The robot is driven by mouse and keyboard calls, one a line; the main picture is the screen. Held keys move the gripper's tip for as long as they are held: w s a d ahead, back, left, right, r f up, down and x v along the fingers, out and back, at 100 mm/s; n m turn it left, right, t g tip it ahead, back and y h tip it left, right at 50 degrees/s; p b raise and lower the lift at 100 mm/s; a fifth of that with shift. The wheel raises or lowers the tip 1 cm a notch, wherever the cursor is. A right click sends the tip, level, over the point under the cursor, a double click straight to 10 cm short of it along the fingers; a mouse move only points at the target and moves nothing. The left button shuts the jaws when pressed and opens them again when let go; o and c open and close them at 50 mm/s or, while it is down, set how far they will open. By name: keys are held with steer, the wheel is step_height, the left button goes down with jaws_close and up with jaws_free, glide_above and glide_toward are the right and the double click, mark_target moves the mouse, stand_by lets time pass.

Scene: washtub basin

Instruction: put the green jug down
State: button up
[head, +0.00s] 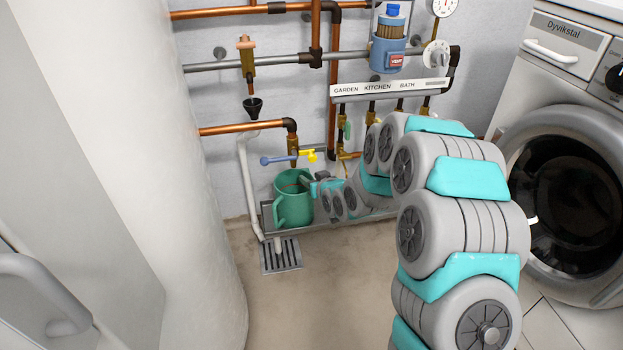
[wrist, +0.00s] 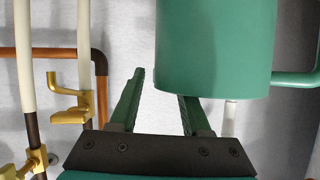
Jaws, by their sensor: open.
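The green jug (head: 293,208) is upright at the left end of the grey metal tray (head: 345,222), below the tap with blue and yellow handles. It appears to stand on the tray. Its handle points left in the head view. In the wrist view the jug (wrist: 215,50) fills the upper right, with its handle at the right edge. My gripper (head: 307,182) is at the jug's right side, near its upper part. In the wrist view my gripper (wrist: 158,88) is open, and the jug hides the right fingertip. I cannot tell whether a finger touches the jug.
Copper and grey pipes cross the wall behind. The tap with blue and yellow handles (head: 293,157) is just above the jug. A black funnel (head: 253,107) and white drainpipe (head: 250,185) are to its left. A floor drain (head: 281,255) is in front. A washing machine (head: 570,190) stands at right.

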steer(key=shift+r, duration=0.2)
steer(key=s+d+r+m+g+h, duration=0.1)
steer(key=s+d+r+g+h, duration=0.15)
steer(key=s+d, duration=0.5)
steer(key=s+d+r+g+h+p, duration=0.1)
steer(key=s+d+r+g, duration=0.2)
steer(key=s, duration=0.8)
steer(key=s+d+r+m+g+h, duration=0.1)
steer(key=s+d+r+h, duration=0.1)
steer(key=s+d, duration=0.6)
steer(key=s+d+r+m+g, duration=0.1)
steer(key=s+r+g, duration=0.2)
steer(key=s, duration=1)
steer(key=s+r+m+g, duration=0.1)
steer(key=s+r+g, duration=0.2)
steer(key=s, duration=1)
steer(key=shift+s+d+m+g, duration=0.25)
steer(key=shift+d+m+g, duration=0.05)
steer(key=shift+d+g, duration=0.15)
steer(key=shift+r, duration=0.1)
